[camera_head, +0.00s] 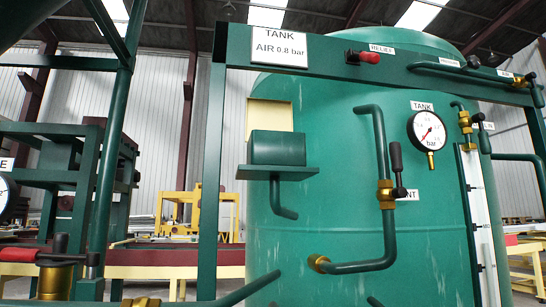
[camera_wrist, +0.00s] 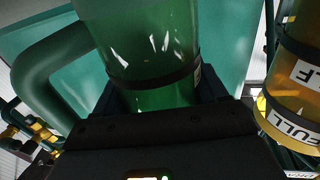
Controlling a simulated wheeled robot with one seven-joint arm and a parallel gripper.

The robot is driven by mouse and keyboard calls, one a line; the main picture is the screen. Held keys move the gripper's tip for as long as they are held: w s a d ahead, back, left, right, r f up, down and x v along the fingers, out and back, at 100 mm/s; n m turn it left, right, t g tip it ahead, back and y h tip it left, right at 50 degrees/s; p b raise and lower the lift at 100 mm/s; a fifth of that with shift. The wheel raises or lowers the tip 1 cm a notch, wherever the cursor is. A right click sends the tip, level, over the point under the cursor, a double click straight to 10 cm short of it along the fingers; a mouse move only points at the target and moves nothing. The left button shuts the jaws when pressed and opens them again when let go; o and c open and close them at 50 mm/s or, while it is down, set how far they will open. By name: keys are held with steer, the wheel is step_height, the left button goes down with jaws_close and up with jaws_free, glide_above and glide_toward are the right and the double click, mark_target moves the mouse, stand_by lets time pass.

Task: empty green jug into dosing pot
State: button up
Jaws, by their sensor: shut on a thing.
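A translucent amber vessel (camera_wrist: 295,80) marked "FULL", with a second label ending in "LF", is at the right of the wrist view. I cannot tell whether it is the dosing pot. The head view shows neither jug nor gripper.
A large green tank (camera_head: 340,220) stands behind a green frame (camera_head: 211,180) in the head view. A pressure gauge (camera_head: 427,131), bent pipes, a black-handled valve (camera_head: 396,165) and a small bracketed green box (camera_head: 278,147) stick out in front. A red-handled brass valve (camera_head: 55,270) is lower left.

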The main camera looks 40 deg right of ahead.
step_height(320, 180, up, 5)
steer(key=p, duration=0.5)
steer(key=shift+f, duration=0.1)
steer(key=o, duration=0.8)
steer(key=c, duration=1.2)
step_height(320, 180, up, 6)
steer(key=p, duration=0.6)
steer(key=shift+p, duration=0.3)
